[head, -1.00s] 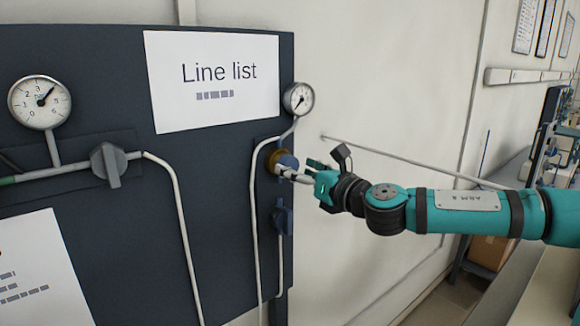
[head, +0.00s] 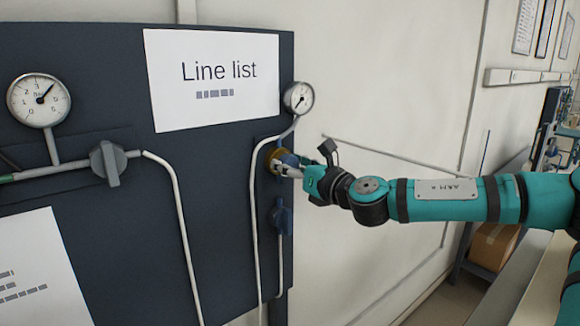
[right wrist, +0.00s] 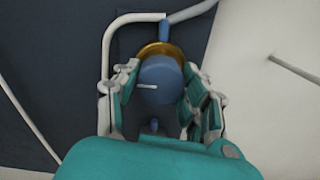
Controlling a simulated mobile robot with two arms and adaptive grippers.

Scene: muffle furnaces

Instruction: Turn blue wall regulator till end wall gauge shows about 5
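The blue wall regulator knob (head: 282,160) with its brass collar (right wrist: 162,50) sits at the right edge of the dark panel. In the right wrist view the knob (right wrist: 160,80) has a white mark line pointing left. The end wall gauge (head: 299,98) is above it; its needle seems to point down-left, and its numbers are too small to read. My right gripper (head: 285,168) is at the knob. In the right wrist view its fingers (right wrist: 158,98) stand apart on either side of the knob; firm contact is not visible. My left gripper is not in view.
A larger gauge (head: 38,100) and a grey valve handle (head: 108,163) are on the panel's left. A blue valve handle (head: 281,216) sits just below the regulator. Thin pipes (head: 178,220) run down the panel. Bare wall (head: 380,90) lies to the right.

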